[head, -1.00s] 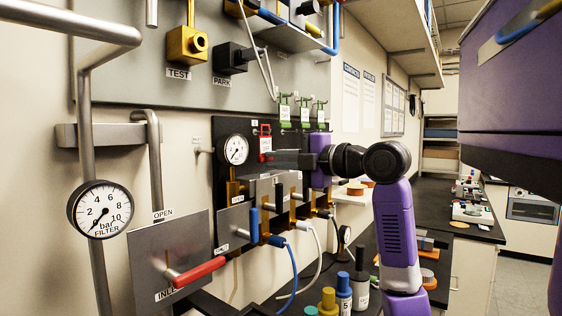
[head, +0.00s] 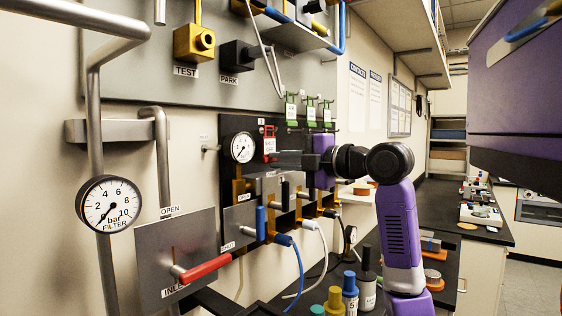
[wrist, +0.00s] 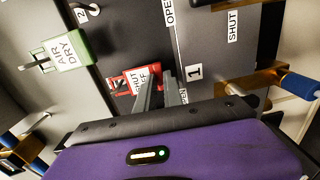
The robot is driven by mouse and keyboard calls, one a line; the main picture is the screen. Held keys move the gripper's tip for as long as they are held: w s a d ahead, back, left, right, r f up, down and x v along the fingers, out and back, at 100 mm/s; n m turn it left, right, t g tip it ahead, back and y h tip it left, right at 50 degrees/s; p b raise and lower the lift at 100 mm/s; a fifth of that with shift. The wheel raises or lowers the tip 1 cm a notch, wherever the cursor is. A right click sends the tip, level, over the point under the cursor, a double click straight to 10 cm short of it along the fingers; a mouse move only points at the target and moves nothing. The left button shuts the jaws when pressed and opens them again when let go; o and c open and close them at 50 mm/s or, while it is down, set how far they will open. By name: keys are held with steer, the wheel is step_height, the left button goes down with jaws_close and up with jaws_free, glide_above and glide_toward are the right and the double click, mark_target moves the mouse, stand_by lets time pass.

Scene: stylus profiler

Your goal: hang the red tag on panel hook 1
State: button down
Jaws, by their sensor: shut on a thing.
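The red tag (head: 269,146), with a white "SHUT OFF" face, is in front of the dark panel (head: 229,128), just right of the round gauge in the head view. My gripper (head: 278,158) is shut on it. In the wrist view, the two grey fingers (wrist: 158,92) meet the edge of the red tag (wrist: 128,84). I cannot tell whether the tag's loop is on a hook. A label "1" (wrist: 194,72) shows beside the fingers in the wrist view; I see no hook clearly at it.
Green tags (head: 310,112) hang on hooks up and right of the red tag. The gauge (head: 243,148) is close on its left. Valves with a blue handle (head: 261,222) and hoses stick out below. A red lever (head: 205,268) projects at the lower left. Bottles (head: 350,290) stand on the bench.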

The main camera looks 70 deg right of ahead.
steer(key=shift+f, duration=0.1)
stand_by(0.3)
steer(key=c, duration=1.4)
jaws_free()
steer(key=shift+c, duration=0.4)
steer(key=shift+s, duration=0.1)
steer(key=shift+v, duration=1)
steer(key=shift+b+v, duration=0.5)
steer(key=shift+v, duration=2.45)
steer(key=shift+s+f, duration=0.1)
steer(key=b+v, duration=0.1)
steer(key=v, duration=0.6)
steer(key=shift+s, duration=0.3)
